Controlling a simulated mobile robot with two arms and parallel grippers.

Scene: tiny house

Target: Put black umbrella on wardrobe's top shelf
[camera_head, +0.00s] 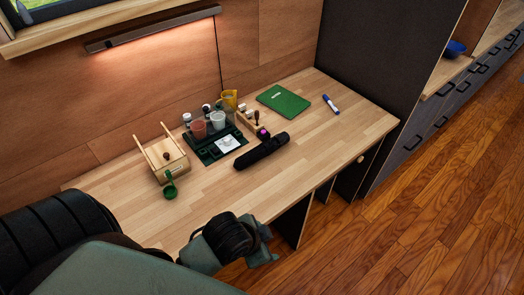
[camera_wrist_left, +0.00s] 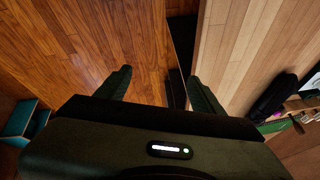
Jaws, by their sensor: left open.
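The black umbrella (camera_head: 262,151) lies folded on the wooden desk (camera_head: 310,130), right of the dark green tray. It also shows at the right of the left wrist view (camera_wrist_left: 272,96). My left gripper (camera_head: 268,246) is at the desk's front edge, nearer than the umbrella and apart from it. In the left wrist view its two fingers (camera_wrist_left: 160,84) are spread with nothing between them, over the floor and desk edge. My right gripper is not in view. No shelf that I can identify as the wardrobe's top shelf shows.
A green notebook (camera_head: 284,101) and a blue marker (camera_head: 331,104) lie at the desk's right. A dark green tray (camera_head: 208,155) with cups and a wooden box (camera_head: 168,165) stand behind and left. A tall dark panel (camera_head: 380,55) borders the desk. The wooden floor (camera_head: 430,200) is clear.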

